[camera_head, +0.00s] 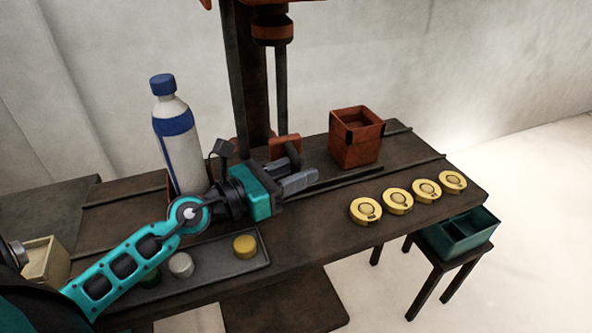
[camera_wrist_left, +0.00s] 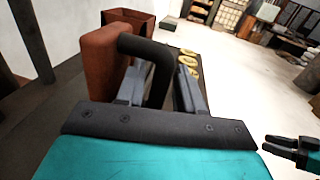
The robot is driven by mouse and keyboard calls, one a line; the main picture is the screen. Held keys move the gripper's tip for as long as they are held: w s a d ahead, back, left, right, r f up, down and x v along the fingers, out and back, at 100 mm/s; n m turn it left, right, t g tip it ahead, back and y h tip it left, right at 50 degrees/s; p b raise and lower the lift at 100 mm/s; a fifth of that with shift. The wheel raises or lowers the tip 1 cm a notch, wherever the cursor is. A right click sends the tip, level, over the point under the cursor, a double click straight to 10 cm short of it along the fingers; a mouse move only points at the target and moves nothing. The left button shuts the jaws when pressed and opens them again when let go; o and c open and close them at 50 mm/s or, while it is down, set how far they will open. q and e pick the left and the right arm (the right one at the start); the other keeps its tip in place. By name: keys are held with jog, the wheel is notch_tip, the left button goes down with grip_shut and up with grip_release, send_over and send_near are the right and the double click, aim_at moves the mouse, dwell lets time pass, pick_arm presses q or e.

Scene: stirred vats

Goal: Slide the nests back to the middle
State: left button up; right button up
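A red-brown block (camera_head: 285,146) with a black bent handle (camera_head: 293,157) stands on the dark bench below the column. In the left wrist view the block (camera_wrist_left: 104,62) is large on the left, and its handle (camera_wrist_left: 155,75) arches over between my fingers. My left gripper (camera_head: 298,183) is open around the handle, with a gap on each side (camera_wrist_left: 160,85). An open red-brown box (camera_head: 357,145) stands farther right on the bench and shows at the top of the wrist view (camera_wrist_left: 128,17). My right gripper (camera_wrist_left: 272,146) shows small there, fingers apart and empty.
A white and blue bottle (camera_head: 178,135) stands close behind my left wrist. Several yellow discs (camera_head: 397,201) line the front right edge. A grey tray (camera_head: 215,268) with small round pieces lies in front. Dark rails (camera_head: 335,181) cross the bench. A teal bin (camera_head: 460,233) sits on a stool.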

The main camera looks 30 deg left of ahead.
pick_arm(q)
jog(key=shift+o, duration=0.2)
jog(key=shift+s+a+f, duration=0.1)
jog(key=shift+s+a, duration=0.1)
jog(key=shift+s, duration=0.1)
jog(key=b+v, duration=0.5)
jog(key=v, duration=0.6)
jog(key=shift+s+a, duration=0.2)
jog(key=shift+s, duration=0.35)
jog(key=shift+r, duration=0.25)
